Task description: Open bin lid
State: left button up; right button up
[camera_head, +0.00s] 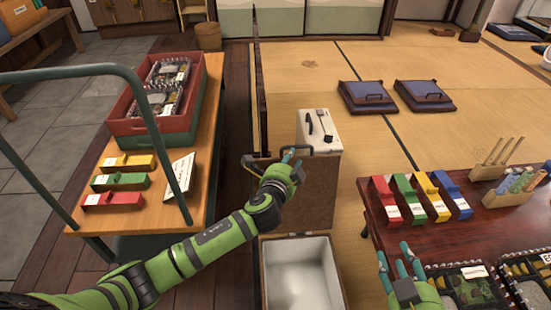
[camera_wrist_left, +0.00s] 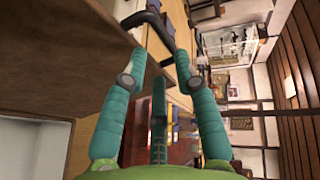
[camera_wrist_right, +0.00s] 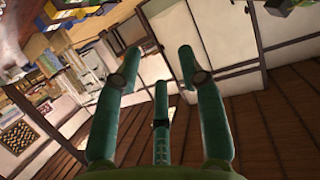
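A bin with a white inside (camera_head: 300,275) stands open at the bottom centre of the head view. A brown panel (camera_head: 318,200) rises upright behind its opening; I cannot tell for sure whether this is its lid. A black handle (camera_head: 300,150) is at the panel's top edge; it also shows in the left wrist view (camera_wrist_left: 150,22). My left gripper (camera_head: 290,160) is at this handle with its fingers apart. In the left wrist view the handle lies at the fingertips; firm contact is unclear. My right gripper (camera_head: 400,262) is open and empty beside the low table.
A dark red table (camera_head: 440,235) with colored holders is right. Tatami between has free room.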

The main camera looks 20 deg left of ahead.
aim_at(297, 147)
pick_arm(q)
jog(key=b+x, duration=0.2)
jog(key=x, duration=0.4)
jog(key=shift+w+d+b, duration=0.1)
jog(key=shift+w+b, duration=0.2)
jog(key=shift+w, duration=0.25)
pick_arm(e)
jog(key=s+a+r+n+t+y, duration=0.1)
jog(key=a+r+t+y, duration=0.1)
jog(key=r, duration=0.6)
jog(key=s+a+r+n+t+y, duration=0.1)
jog(key=a+r+t+y, duration=0.1)
jog(key=r+t, duration=0.4)
notch_tip(297, 147, up, 2)
jog(key=shift+s+r+t+y, duration=0.2)
jog(key=shift+s+t+y, duration=0.15)
jog(key=shift+y, duration=0.55)
pick_arm(q)
jog(key=shift+c, duration=0.4)
pick_arm(e)
jog(key=shift+a, duration=0.1)
pick_arm(q)
grip_shut()
